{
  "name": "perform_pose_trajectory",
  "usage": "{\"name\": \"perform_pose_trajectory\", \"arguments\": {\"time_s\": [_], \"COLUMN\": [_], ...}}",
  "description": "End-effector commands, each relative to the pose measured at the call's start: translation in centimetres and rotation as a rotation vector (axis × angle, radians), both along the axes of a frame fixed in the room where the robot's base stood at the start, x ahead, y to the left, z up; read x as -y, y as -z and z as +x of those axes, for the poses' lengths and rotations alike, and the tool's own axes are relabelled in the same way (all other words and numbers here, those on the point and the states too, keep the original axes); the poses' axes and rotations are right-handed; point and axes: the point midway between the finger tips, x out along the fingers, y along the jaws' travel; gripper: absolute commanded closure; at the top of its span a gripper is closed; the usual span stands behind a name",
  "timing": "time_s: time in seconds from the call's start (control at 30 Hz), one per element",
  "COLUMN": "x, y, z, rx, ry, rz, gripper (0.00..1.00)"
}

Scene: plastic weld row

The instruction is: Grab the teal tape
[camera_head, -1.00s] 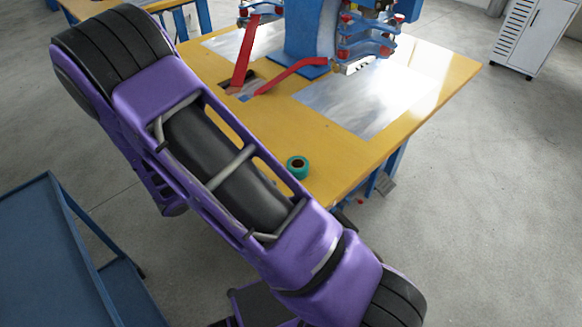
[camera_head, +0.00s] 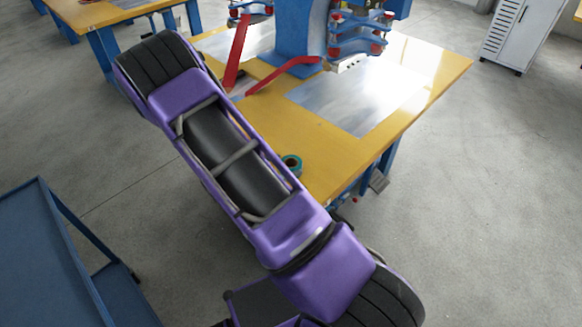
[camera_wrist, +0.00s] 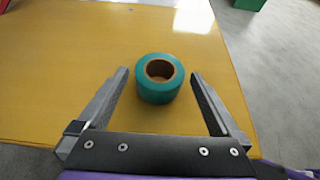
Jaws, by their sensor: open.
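The teal tape (camera_wrist: 158,91) is a roll with a brown core. It lies flat on the yellow tabletop (camera_wrist: 60,50) near the table's front corner. In the head view the teal tape (camera_head: 291,165) shows just beyond my purple arm, its lower part partly hidden. My gripper (camera_wrist: 158,75) is open and empty in the wrist view. Its two fingers point at the tape from either side, with the tape between them toward their tips. I see a gap on each side and no contact. My gripper is hidden behind the arm in the head view.
A blue welding machine with red arms (camera_head: 300,40) stands at the back of the table. A metal plate (camera_head: 360,95) lies right of the tape. A blue cart (camera_head: 50,260) stands at the left and a white cabinet (camera_head: 517,35) at the back right.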

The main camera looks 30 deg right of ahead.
Motion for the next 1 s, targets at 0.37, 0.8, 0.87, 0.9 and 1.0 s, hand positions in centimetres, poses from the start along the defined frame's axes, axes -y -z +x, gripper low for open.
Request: {"name": "perform_pose_trajectory", "arguments": {"time_s": [0.37, 0.8, 0.87, 0.9, 1.0], "x": [3.1, 3.1, 3.1, 3.1, 3.1], "y": [1.7, 1.6, 1.6, 1.6, 1.6], "z": [1.2, 1.1, 1.1, 1.1, 1.2], "rx": [0.001, 0.001, 0.001, 0.001, 0.001], "ry": [0.000, 0.000, 0.000, 0.000, 0.000], "rz": [-0.001, 0.000, 0.000, -0.001, -0.001], "gripper": [0.00, 0.63, 0.74, 0.77, 0.77]}}
